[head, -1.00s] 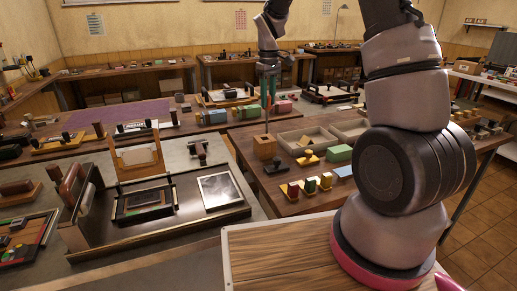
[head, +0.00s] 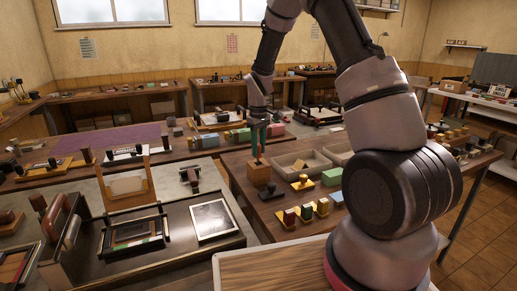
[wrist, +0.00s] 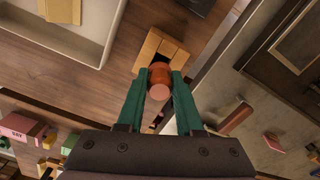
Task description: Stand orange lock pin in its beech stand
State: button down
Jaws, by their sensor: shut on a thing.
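My gripper (wrist: 160,85) has green fingers shut on the orange lock pin (wrist: 160,78). In the head view the gripper (head: 259,135) points down with the pin (head: 257,159) upright below its fingers. The beech stand (head: 259,175) is a wooden block directly under the pin on the right-hand table. In the wrist view the stand (wrist: 149,50) has a dark square opening, and the pin overlaps its near edge. The pin's lower end is at or just over the stand's top; I cannot tell whether it is inside.
A dark stamp (head: 270,191) and a yellow stamp (head: 302,182) stand close to the beech stand. A grey tray (head: 294,163) lies behind them. Several coloured blocks (head: 306,211) line the front. A metal press table (head: 170,240) is at left.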

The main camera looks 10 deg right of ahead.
jog(key=shift+f, duration=0.2)
jog(key=c, duration=0.6)
grip_release()
jog(key=shift+o, duration=0.2)
jog(key=shift+r, duration=0.1)
notch_tip(320, 180, up, 12)
jog(key=s+d+r+m+t+y, duration=0.1)
jog(key=s+d+r+m+t, duration=0.1)
jog(key=s+r, duration=0.45)
jog(key=s+d+r+m+t, duration=0.1)
jog(key=s+d+r+m, duration=0.15)
jog(key=s+r, duration=0.35)
jog(key=s+r+m+t, duration=0.2)
jog(key=s+r+m, duration=0.1)
jog(key=s, duration=0.5)
jog(key=s+d+r+m+t+y, duration=0.1)
jog(key=s+r+m+t, duration=0.1)
jog(key=s, duration=0.5)
jog(key=shift+s+d+r+m, duration=0.15)
jog(key=shift+s+r+m, duration=0.2)
jog(key=shift+r+m, duration=0.35)
